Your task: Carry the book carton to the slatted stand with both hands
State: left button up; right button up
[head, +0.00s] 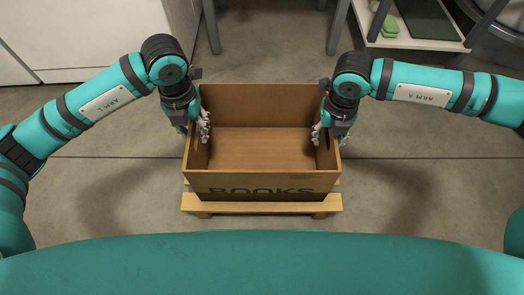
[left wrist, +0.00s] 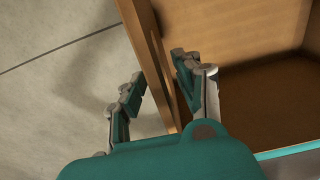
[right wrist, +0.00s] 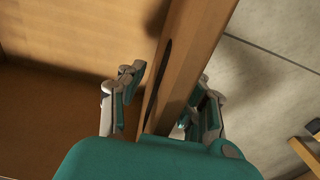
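The book carton (head: 262,180) is an open, empty brown box with dark BOOKS lettering on its near side. It sits upright over a low wooden stand (head: 262,206), whose front slat and short legs show below it. I cannot tell whether this is the task's slatted stand. My left gripper (head: 196,125) straddles the carton's left wall (left wrist: 160,75), one finger inside and one outside, with a gap visible. My right gripper (head: 330,130) straddles the right wall (right wrist: 185,65) the same way, fingers apart. The lower fingertips are partly hidden in the head view.
A shelf unit (head: 405,42) with a green block (head: 390,27) and a dark green panel (head: 425,18) stands at the back right. A white cabinet (head: 80,35) is at the back left. Concrete floor (head: 110,190) is clear on both sides.

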pick_arm(q)
notch_tip(320, 180, up, 10)
jog(key=shift+f, duration=0.2)
pick_arm(e)
jog(key=shift+r, duration=0.1)
notch_tip(320, 180, up, 12)
jog(key=shift+f, duration=0.1)
dwell(0.6)
